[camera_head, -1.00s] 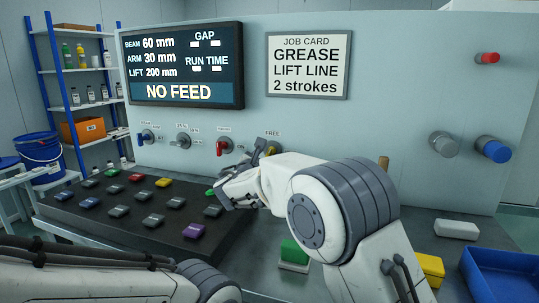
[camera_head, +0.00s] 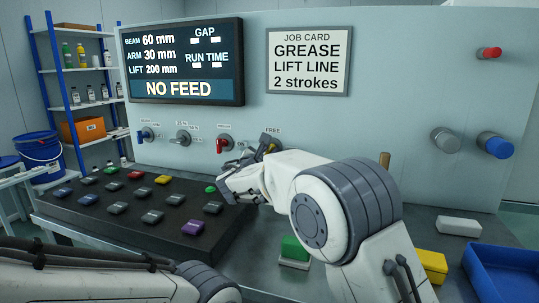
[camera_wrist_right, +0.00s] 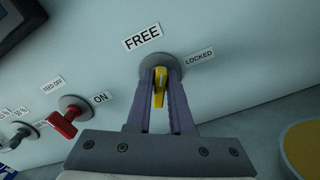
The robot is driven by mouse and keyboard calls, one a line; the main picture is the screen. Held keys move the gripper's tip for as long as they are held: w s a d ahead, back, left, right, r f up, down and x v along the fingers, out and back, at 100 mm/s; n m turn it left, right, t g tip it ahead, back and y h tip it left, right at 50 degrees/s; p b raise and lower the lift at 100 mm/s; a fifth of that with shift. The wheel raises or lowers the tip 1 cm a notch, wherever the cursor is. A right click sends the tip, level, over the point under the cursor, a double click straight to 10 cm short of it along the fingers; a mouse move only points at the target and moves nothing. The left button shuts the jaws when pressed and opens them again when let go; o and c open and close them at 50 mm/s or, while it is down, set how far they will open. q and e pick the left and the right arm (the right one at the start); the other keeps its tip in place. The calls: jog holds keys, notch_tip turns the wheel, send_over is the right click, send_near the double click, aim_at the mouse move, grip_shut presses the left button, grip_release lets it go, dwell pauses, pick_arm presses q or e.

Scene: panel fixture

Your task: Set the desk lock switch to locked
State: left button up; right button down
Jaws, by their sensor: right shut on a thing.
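The desk lock switch (camera_wrist_right: 159,86) has a yellow lever on a round grey base on the panel. In the wrist view a FREE label (camera_wrist_right: 142,36) is above left of it and a LOCKED label (camera_wrist_right: 199,57) is to its right. My right gripper (camera_wrist_right: 161,88) is shut on the lever, with one finger on each side. In the head view my right gripper (camera_head: 268,144) is at the panel and partly covers the switch. I cannot tell for sure which label the lever is set to. My left gripper is out of view; only my left arm shows.
A red switch (camera_head: 222,145) marked ON and FEED OFF is left of the lock switch, with grey (camera_head: 183,140) and blue (camera_head: 147,136) knobs farther left. A black button console (camera_head: 130,232) lies below. A blue tray (camera_head: 505,270) is at the right.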

jog(key=m+b, duration=0.2)
jog(key=b, duration=0.2)
jog(key=m+b, duration=0.3)
jog(key=b, duration=0.1)
jog(key=f+m+b, duration=0.1)
jog(key=m+b, duration=0.2)
jog(key=b, duration=0.1)
jog(key=shift+d, duration=0.1)
jog(key=shift+r+m+b, duration=0.1)
jog(key=shift+m+b, duration=1.4)
jog(key=shift+m, duration=0.5)
jog(key=c, duration=0.9)
grip_release()
jog(key=shift+r, duration=0.15)
jog(key=shift+s, duration=0.1)
jog(key=v, duration=1)
jog(key=shift+s, duration=0.2)
